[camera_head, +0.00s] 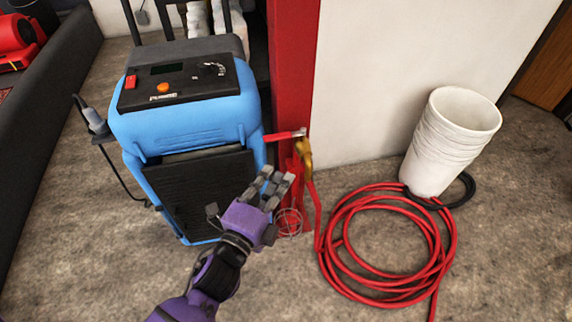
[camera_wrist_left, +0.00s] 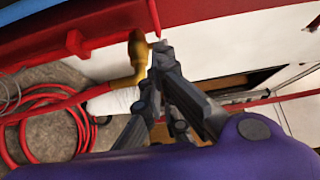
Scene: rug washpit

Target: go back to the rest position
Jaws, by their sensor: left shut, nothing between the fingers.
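My left gripper (camera_head: 279,178), purple with grey fingers, reaches up from the bottom of the head view. It is in front of the blue machine's lower right side and left of the brass tap (camera_head: 305,153). In the left wrist view the fingertips (camera_wrist_left: 160,50) come together with nothing held between them. The brass tap (camera_wrist_left: 137,62) appears just beside them there; I cannot tell whether they touch. My right gripper is in neither view.
The blue machine (camera_head: 185,125) stands at left against a red post (camera_head: 290,70). A coiled red hose (camera_head: 335,245) lies on the floor at right, beside stacked white buckets (camera_head: 450,140). A dark low wall (camera_head: 45,120) runs along the left.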

